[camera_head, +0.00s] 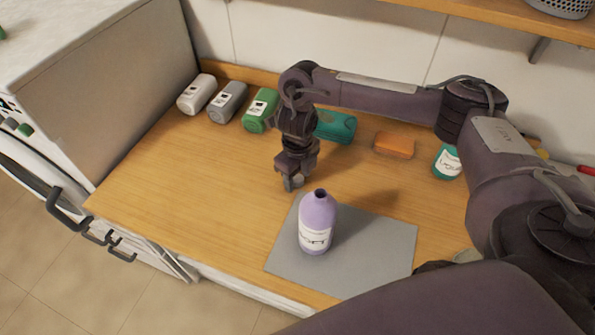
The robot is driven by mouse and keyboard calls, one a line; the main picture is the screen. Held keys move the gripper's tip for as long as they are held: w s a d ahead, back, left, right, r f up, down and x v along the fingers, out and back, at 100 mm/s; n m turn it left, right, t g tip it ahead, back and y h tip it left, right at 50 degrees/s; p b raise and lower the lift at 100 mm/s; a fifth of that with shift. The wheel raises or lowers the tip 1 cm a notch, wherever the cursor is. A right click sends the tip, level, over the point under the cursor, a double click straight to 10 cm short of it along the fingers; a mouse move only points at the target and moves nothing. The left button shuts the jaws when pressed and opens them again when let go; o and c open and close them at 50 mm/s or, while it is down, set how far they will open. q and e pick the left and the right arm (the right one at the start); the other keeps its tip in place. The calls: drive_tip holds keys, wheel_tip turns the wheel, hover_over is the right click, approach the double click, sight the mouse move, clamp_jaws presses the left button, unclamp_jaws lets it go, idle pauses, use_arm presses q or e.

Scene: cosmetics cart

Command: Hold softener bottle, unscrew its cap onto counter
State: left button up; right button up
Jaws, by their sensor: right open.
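The softener bottle (317,225) is purple with a white label. It stands upright on a grey mat (378,256) near the front of the counter. Its narrow neck has a dark top that looks like an open mouth. My right gripper (293,183) points down, low over the counter just behind and left of the bottle, apart from it. It is open. I cannot make out a separate cap; the fingers may hide one. My left gripper is not in view.
An orange block (394,145) and a teal labelled container (447,162) are at right. The counter's left part (170,190) is clear.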

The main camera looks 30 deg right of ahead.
sight(298, 178)
drive_tip(key=shift+r, duration=0.3)
wheel_tip(298, 178, up, 12)
drive_tip(key=p, duration=0.2)
drive_tip(key=shift+f, duration=0.15)
